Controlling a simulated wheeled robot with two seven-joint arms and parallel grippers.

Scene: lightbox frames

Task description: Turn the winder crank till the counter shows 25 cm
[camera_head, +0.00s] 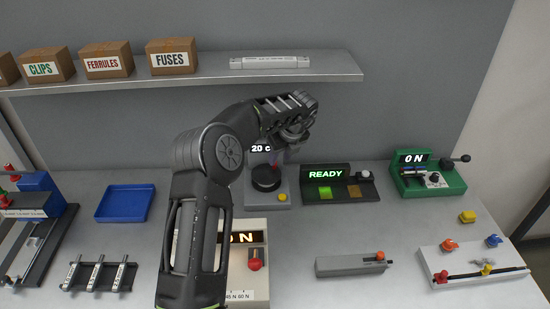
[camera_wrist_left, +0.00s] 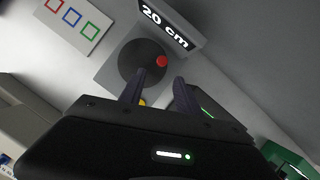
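The winder (camera_head: 282,198) is a grey unit with a dark round crank disc (camera_wrist_left: 135,58) and a red knob (camera_wrist_left: 162,61) on it. Its counter (camera_wrist_left: 165,27) reads 20 cm in the left wrist view; in the head view my arm hides part of it. My left gripper (camera_wrist_left: 160,76) is over the disc, fingers apart, with the red knob beyond and between the fingertips. I see no contact with the knob. In the head view the left hand (camera_head: 289,140) hangs above the winder. My right gripper is in neither view.
A READY unit (camera_head: 340,184) stands right of the winder, and a green ON device (camera_head: 428,175) further right. A cream ON box (camera_head: 256,281) is in front, partly behind my arm. A shelf (camera_head: 205,76) with boxes runs above. A blue tray (camera_head: 125,203) is at left.

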